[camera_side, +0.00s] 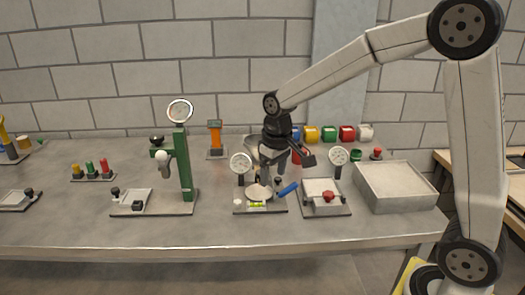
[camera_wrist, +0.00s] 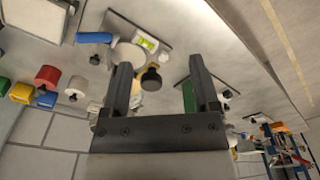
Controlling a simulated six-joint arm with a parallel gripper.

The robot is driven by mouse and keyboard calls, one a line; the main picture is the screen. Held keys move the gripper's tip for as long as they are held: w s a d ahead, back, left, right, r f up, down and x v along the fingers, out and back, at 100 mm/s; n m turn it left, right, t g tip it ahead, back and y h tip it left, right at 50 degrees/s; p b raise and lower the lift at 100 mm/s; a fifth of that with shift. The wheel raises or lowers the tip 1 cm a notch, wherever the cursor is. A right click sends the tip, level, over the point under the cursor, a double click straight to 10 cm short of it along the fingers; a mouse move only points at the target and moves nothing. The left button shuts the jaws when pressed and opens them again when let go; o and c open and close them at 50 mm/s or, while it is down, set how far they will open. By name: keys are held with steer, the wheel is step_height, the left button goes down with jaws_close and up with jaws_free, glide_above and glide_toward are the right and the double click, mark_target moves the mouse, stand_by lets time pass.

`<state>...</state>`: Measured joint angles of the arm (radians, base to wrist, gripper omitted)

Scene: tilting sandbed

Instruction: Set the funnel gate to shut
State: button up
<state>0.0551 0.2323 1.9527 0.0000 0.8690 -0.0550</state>
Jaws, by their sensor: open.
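The sandbed station (camera_side: 275,209) stands on the bench in the side view, with a pale round bed (camera_side: 258,192), a blue handle (camera_side: 288,188) and a green-yellow level vial (camera_side: 257,205). A grey funnel-like part (camera_side: 253,144) shows above it, partly hidden behind my wrist. My gripper (camera_side: 282,168) is over this station, pointing down, open and empty. In the wrist view my gripper (camera_wrist: 158,62) has its fingers wide apart. A black round knob (camera_wrist: 151,78) shows between the fingers, apart from both. I cannot tell for certain whether it belongs to the funnel gate, or the gate's position.
A station with a red knob (camera_side: 328,197) and a grey open tray (camera_side: 395,187) lie to the right. A green column (camera_side: 183,165) stands left. Coloured cups (camera_side: 329,133) line the back. The bench front is clear.

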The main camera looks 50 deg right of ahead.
steer(key=shift+g, duration=0.5)
steer(key=w+r, duration=0.1)
steer(key=w, duration=0.1)
steer(key=w+d+r, duration=0.1)
steer(key=r, duration=0.1)
steer(key=w+d+r, duration=0.1)
steer(key=w+r, duration=0.1)
steer(key=shift+w+r, duration=0.2)
steer(key=shift+w, duration=0.15)
steer(key=shift+f, duration=0.15)
steer(key=shift+f, duration=3.75)
jaws_close()
